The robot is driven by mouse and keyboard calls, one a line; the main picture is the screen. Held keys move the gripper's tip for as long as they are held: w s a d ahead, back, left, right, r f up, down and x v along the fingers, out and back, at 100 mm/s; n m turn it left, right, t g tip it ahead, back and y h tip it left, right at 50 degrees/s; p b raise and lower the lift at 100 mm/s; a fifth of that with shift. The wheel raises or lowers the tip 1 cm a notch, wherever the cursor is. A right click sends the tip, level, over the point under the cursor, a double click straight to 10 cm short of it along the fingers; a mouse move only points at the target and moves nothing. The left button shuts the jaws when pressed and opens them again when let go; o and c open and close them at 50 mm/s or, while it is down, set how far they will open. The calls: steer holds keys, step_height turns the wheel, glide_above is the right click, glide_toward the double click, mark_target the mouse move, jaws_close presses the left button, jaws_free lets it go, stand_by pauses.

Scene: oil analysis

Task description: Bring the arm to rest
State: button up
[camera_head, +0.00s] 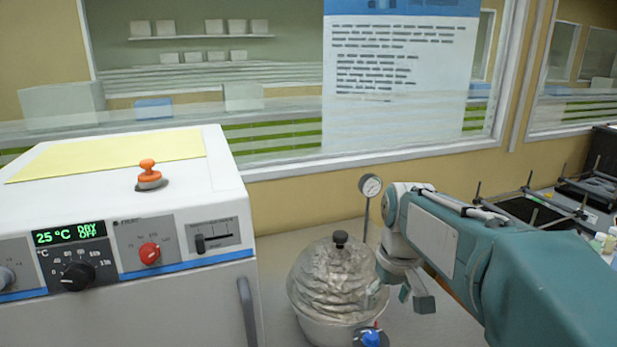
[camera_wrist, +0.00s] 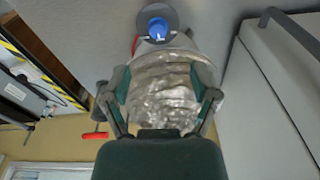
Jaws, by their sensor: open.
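My arm reaches in from the right in the head view. My gripper (camera_head: 402,293) hangs at the right side of a round, silvery vessel (camera_head: 330,285) with a dark knob on top and a blue fitting (camera_head: 371,337) at its front. In the wrist view my gripper (camera_wrist: 160,85) has its two fingers spread wide with nothing held between them. The vessel (camera_wrist: 160,95) shows behind and between the fingers there. Whether a finger touches the vessel cannot be told.
A white oven (camera_head: 110,200) with a lit display stands at the left. A gauge (camera_head: 370,186) on a stem rises behind the vessel. A framed rack (camera_head: 530,208) and small bottles (camera_head: 604,242) are at the right. A window with a poster (camera_head: 400,90) is behind.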

steer(key=s+f+m+t, duration=0.1)
steer(key=s+t, duration=0.3)
steer(key=s, duration=1.3)
steer(key=shift+s+a+m+t, duration=0.15)
steer(key=shift+a+m+t, duration=0.15)
steer(key=shift+m, duration=0.4)
steer(key=shift+f, duration=0.1)
